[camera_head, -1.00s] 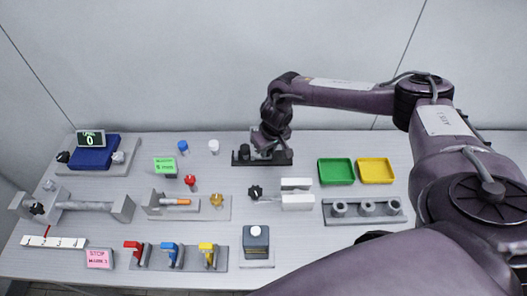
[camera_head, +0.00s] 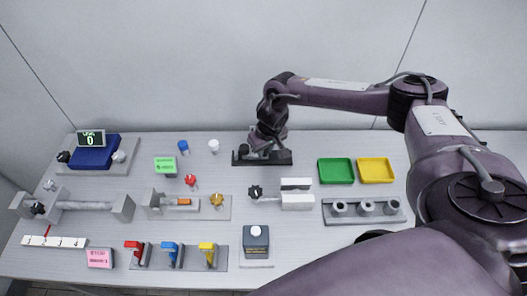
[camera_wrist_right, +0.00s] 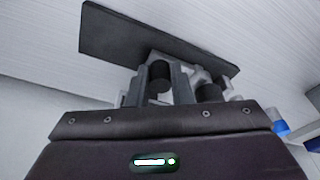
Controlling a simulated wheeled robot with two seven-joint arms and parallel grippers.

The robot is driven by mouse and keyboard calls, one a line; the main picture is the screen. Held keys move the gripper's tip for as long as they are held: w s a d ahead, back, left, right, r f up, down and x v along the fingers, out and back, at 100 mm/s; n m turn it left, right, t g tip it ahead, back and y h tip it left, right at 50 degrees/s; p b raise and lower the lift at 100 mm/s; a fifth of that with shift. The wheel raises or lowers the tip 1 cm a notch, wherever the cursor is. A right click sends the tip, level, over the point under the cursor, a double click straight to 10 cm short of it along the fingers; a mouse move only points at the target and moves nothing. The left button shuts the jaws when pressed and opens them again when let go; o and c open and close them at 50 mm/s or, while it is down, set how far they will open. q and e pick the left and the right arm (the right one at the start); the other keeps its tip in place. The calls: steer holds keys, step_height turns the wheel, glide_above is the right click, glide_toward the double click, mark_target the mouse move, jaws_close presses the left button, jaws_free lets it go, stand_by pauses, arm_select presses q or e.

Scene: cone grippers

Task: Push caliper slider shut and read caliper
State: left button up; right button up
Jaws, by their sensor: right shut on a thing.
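A long dark base plate (camera_head: 286,157) at the back middle of the table appears to be the caliper. A dark upright part (camera_head: 243,152) stands at its left end. My right gripper (camera_head: 262,151) is down over the plate, to the right of that part. In the right wrist view, my right gripper's fingers (camera_wrist_right: 160,83) are shut around a black cylindrical knob (camera_wrist_right: 160,72) above the dark plate (camera_wrist_right: 115,35). A second black cylinder (camera_wrist_right: 208,92) is just right of the fingers. The hand hides much of the device, and I see no legible reading on it. My left gripper is out of view.
Left of the plate are small blue (camera_head: 183,146) and white (camera_head: 213,146) knobs and a green sign (camera_head: 165,164). A clamp-like device (camera_head: 297,202) sits in front. Green (camera_head: 336,171) and yellow (camera_head: 376,171) trays are at right. My right arm covers the right front.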

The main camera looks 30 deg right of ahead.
steer(key=shift+w+a, duration=0.5)
stand_by(1.6)
steer(key=o, duration=1.2)
steer(key=shift+f, duration=0.1)
steer(key=shift+c, duration=0.2)
steer(key=shift+a, duration=0.1)
steer(key=p+v, duration=0.2)
steer(key=shift+w+r+p, duration=0.2)
steer(key=shift+w+p, duration=0.05)
steer(key=shift+p, duration=0.15)
steer(key=shift+p+v, duration=0.95)
steer(key=shift+p, duration=0.05)
step_height(320, 180, up, 5)
steer(key=p, duration=0.5)
steer(key=shift+w, duration=0.15)
steer(key=shift+f, duration=0.15)
